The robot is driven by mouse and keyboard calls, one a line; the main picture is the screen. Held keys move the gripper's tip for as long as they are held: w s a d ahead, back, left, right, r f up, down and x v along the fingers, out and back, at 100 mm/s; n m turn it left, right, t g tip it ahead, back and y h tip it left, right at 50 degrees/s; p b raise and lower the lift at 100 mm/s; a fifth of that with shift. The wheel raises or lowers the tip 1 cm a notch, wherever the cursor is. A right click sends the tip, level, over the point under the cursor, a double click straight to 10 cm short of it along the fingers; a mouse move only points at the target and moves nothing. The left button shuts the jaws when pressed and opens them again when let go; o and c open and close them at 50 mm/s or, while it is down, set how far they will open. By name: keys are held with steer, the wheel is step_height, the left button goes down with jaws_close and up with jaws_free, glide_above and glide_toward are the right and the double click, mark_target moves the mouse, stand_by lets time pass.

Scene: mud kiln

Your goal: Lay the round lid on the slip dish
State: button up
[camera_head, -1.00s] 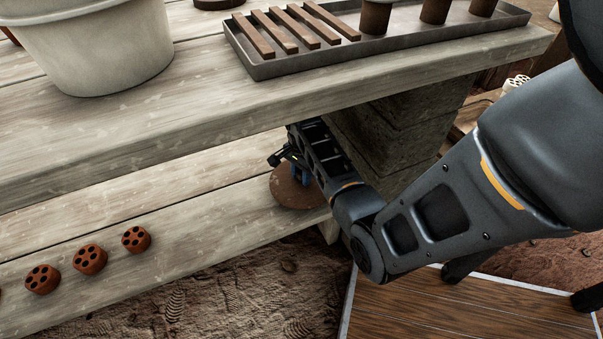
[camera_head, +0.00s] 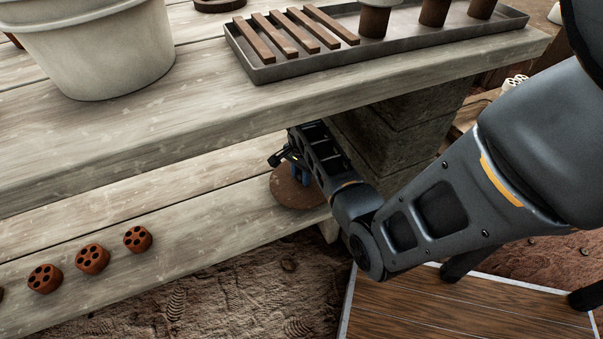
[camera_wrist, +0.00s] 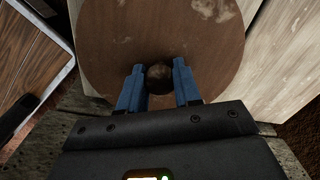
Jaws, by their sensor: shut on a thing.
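The round lid (camera_wrist: 205,35) is a flat brown disc with pale worn patches and a dark round knob (camera_wrist: 159,76). In the wrist view my gripper (camera_wrist: 159,83) has its two blue fingers shut on the knob, one on each side. In the head view the lid (camera_head: 292,192) shows at the lower plank level under the table, partly behind my gripper (camera_head: 299,172). I cannot tell whether the lid touches the plank. I cannot make out the slip dish for certain; a brown round dish-like thing (camera_head: 219,4) is cut off at the top edge.
The thick tabletop (camera_head: 130,150) overhangs my gripper. On it stand a pale tub (camera_head: 100,50) and a grey tray (camera_head: 390,60) with brown bars and cups. Several perforated red bricks (camera_head: 92,258) lie on the lower plank (camera_head: 180,235). A stone support (camera_head: 400,125) stands close behind my arm.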

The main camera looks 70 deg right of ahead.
steer(key=shift+f, duration=0.4)
stand_by(0.4)
steer(key=o, duration=1)
step_height(320, 180, up, 8)
steer(key=p, duration=0.3)
step_height(320, 180, up, 5)
steer(key=p, duration=0.6)
steer(key=shift+s+f, duration=0.1)
